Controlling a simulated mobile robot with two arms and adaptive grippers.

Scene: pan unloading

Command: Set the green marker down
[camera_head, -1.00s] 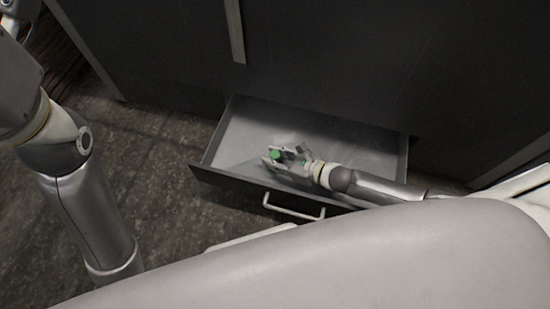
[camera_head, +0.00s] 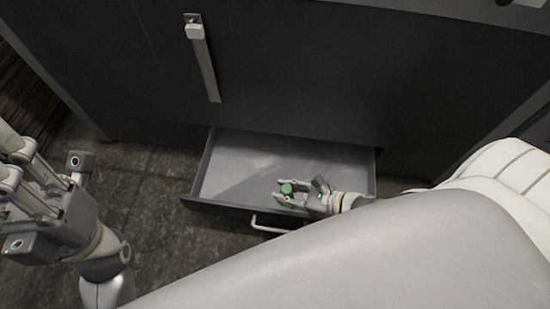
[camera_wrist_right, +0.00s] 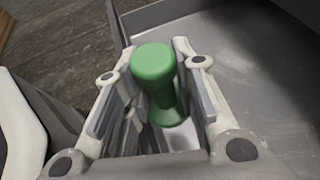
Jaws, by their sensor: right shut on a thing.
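The green marker (camera_head: 287,188) looks like a short green piece with a rounded top and a narrower middle. It also shows upright between the fingers in the right wrist view (camera_wrist_right: 155,65). My right gripper (camera_head: 281,192) is shut on it, near the front of the open drawer (camera_head: 235,165). Whether the marker's lower end touches the drawer floor is hidden by the fingers. My left gripper (camera_head: 20,165) is at the left edge, away from the drawer; its fingertips are partly cut off.
The drawer's grey floor is bare to the left of and behind my right gripper. Its front has a light bar handle (camera_head: 268,225). Dark cabinet fronts (camera_head: 290,70) rise behind it, with a long vertical handle (camera_head: 207,70). Dark floor lies at the left.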

